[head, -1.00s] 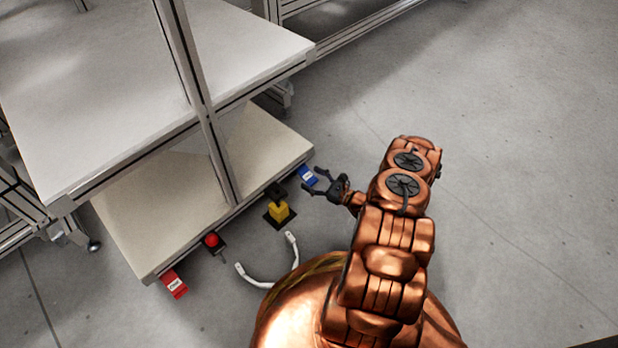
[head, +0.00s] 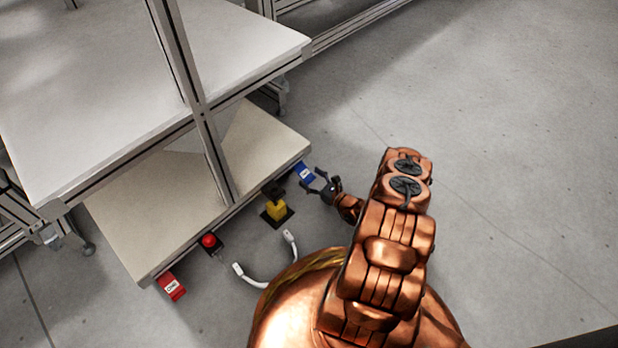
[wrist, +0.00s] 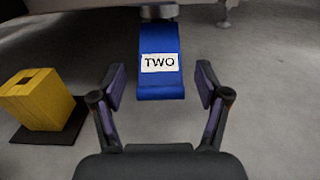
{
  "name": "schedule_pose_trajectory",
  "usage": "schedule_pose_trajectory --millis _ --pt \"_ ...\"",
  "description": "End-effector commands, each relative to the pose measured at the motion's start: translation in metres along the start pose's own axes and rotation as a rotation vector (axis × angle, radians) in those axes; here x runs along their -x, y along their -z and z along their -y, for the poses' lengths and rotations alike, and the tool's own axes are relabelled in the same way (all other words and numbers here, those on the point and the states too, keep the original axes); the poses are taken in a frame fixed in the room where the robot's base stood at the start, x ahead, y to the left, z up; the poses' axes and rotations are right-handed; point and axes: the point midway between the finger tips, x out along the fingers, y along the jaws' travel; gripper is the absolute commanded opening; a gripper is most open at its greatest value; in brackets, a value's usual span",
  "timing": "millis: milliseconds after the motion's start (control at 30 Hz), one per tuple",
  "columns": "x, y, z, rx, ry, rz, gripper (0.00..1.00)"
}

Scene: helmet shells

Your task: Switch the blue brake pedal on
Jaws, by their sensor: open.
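The blue brake pedal (head: 305,174) hangs at the right front corner of the low shelf in the head view. In the wrist view the blue pedal (wrist: 161,84) is straight ahead, with a white label reading "TWO". My gripper (head: 318,184) is open beside the pedal in the head view. In the wrist view my gripper (wrist: 160,85) has one finger on each side of the pedal's lower part, with gaps visible on both sides. I cannot tell how far the pedal reaches between the fingers. Nothing is held.
A yellow block on a dark base (head: 277,210) stands left of the pedal; it also shows in the wrist view (wrist: 38,98). A red button (head: 209,241) and a red pedal (head: 172,288) are further left along the shelf (head: 150,215). Floor to the right is clear.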

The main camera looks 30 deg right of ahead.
Motion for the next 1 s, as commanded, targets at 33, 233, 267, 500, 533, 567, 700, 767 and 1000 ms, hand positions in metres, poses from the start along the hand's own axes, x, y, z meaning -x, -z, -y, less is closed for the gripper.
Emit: schedule_pose_trajectory --millis 33,233,267,500,533,567,700,767,1000 --pt "-0.0043 0.0018 -0.0003 0.000 -0.002 0.000 0.75" --pt "-0.0125 0.0012 0.0001 -0.001 0.000 -0.002 0.75" --pt "-0.0129 0.0010 0.0000 -0.001 0.000 -0.002 0.75" --pt "-0.0130 0.0007 0.0002 -0.001 0.001 -0.002 0.75" --pt "-0.0130 0.0006 0.0002 -0.001 0.001 -0.002 0.72" --pt "-0.0130 0.0006 0.0002 -0.001 0.001 -0.002 0.69" --pt "-0.0129 0.0007 0.0001 -0.002 0.001 -0.002 0.54" --pt "-0.0129 0.0007 0.0002 -0.001 0.001 -0.002 0.48" --pt "-0.0128 0.0013 0.0001 -0.002 0.002 -0.003 0.23"
